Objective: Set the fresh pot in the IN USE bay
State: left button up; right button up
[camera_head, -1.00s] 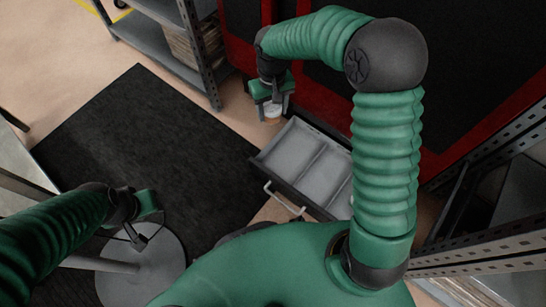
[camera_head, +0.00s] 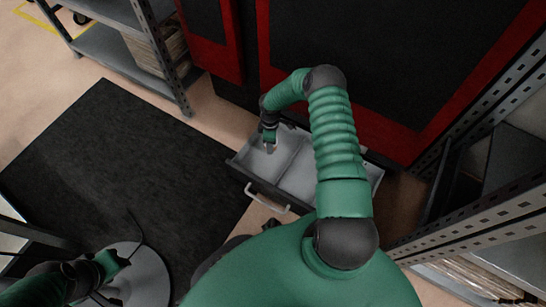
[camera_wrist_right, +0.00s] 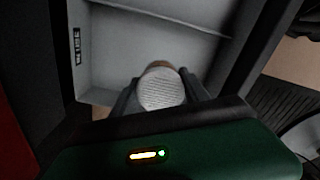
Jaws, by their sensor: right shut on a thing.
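The fresh pot (camera_wrist_right: 161,90) shows in the right wrist view as a round tub with a pale, printed lid and a brownish side. My right gripper (camera_head: 271,147) is shut on it, a finger on each side. In the head view they are over the left compartment of the open grey drawer (camera_head: 240,168). In the wrist view, the bay (camera_wrist_right: 130,45) has a dark label (camera_wrist_right: 77,45) on its wall, turned sideways, seeming to read IN USE. I cannot tell whether the pot touches the floor. My left gripper (camera_head: 118,262) is at lower left; its jaws are unclear.
The drawer has a pale front handle (camera_head: 266,199) and dividers. A red and black machine (camera_head: 370,70) stands behind it. Metal shelving is at upper left (camera_head: 120,45) and right (camera_head: 500,170). A round grey stool (camera_head: 150,275) stands on the black mat (camera_head: 120,160).

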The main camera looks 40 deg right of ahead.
notch_tip(320, 180, down, 11)
jog(key=b, duration=0.7)
jog(key=shift+d+r, duration=0.1)
jog(key=shift+r, duration=0.3)
grip_shut()
jog(key=shift+f, duration=0.1)
jog(key=o, duration=1.5)
grip_release()
